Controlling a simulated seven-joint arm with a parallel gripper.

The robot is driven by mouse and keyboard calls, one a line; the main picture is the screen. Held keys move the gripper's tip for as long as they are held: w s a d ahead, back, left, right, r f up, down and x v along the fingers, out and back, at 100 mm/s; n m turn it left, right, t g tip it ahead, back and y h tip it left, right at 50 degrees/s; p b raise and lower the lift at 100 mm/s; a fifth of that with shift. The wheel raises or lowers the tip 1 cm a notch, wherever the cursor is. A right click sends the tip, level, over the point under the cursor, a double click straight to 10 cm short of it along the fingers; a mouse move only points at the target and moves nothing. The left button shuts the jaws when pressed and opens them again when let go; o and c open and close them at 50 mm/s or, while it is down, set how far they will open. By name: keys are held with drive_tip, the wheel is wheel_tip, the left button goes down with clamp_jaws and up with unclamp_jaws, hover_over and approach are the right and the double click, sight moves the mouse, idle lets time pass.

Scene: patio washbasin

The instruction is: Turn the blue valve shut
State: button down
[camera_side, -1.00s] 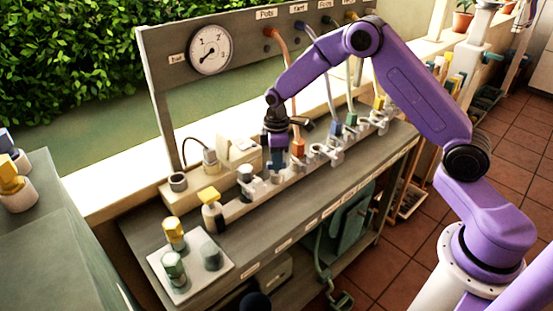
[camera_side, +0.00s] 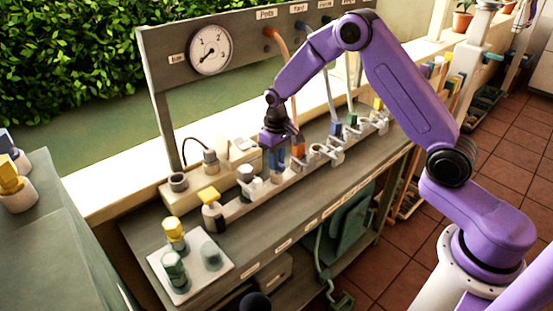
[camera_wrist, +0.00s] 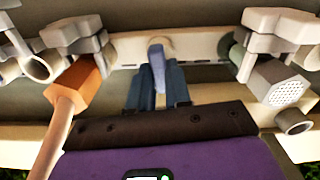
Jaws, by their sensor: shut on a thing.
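The blue valve (camera_wrist: 157,62) shows in the wrist view as a light blue lever on a pale round stem, in the middle of the manifold. My gripper (camera_wrist: 158,88) has its two dark blue fingers closed around this lever, one on each side. In the side view my gripper (camera_side: 277,158) points down at the manifold (camera_side: 238,207), left of the orange connector (camera_side: 298,149). There the valve is hard to tell from my fingers. The lever's lower part is hidden between the fingers.
The orange connector with its hose (camera_wrist: 78,82) is close on the left in the wrist view. A grey perforated connector (camera_wrist: 285,92) stands close on the right. White clamps sit along the manifold. A gauge (camera_side: 210,50) hangs on the board behind.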

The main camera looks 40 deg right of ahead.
drive_tip(key=shift+m, duration=0.6)
drive_tip(key=c, duration=1.1)
unclamp_jaws()
drive_tip(key=shift+o, duration=0.2)
drive_tip(key=shift+r, duration=0.1)
wheel_tip(320, 180, up, 17)
drive_tip(key=shift+r, duration=0.15)
drive_tip(key=shift+s, duration=0.1)
